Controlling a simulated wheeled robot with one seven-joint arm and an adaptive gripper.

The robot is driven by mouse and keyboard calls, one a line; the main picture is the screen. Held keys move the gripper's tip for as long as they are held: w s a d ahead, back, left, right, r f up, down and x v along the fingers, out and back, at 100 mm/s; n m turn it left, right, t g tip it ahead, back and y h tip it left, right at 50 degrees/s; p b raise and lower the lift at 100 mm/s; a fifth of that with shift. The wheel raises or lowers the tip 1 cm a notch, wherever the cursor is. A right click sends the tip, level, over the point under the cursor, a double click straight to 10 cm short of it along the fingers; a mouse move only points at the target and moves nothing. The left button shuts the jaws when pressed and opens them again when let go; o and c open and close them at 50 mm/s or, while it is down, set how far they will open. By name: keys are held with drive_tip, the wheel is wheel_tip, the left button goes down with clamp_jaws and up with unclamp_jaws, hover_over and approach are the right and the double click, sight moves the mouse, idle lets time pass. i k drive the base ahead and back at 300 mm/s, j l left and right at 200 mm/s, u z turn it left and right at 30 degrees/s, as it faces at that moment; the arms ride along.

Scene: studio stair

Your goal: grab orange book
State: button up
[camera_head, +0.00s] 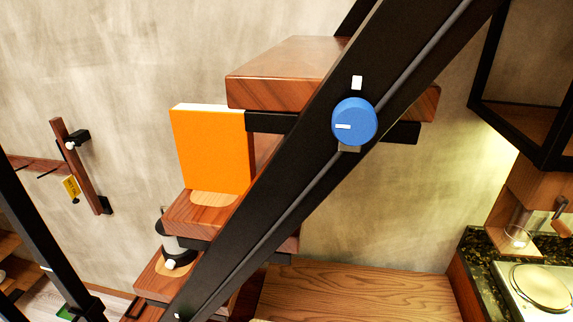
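The orange book (210,150) stands upright on a wooden stair tread (190,216) left of the middle of the head view. Its flat orange cover faces me and its white page edge shows along the top. Its right edge is close to the black stair stringer and the tread above. My gripper is not visible in this view.
A black diagonal stringer (290,170) with a blue knob (354,122) crosses in front of the stairs. A higher tread (285,75) overhangs to the book's right. A dark cylindrical object (178,248) sits on the tread below. A counter with a round plate (541,287) is at right.

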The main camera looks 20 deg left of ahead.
sight(216, 152)
drive_tip(key=u, duration=1.6)
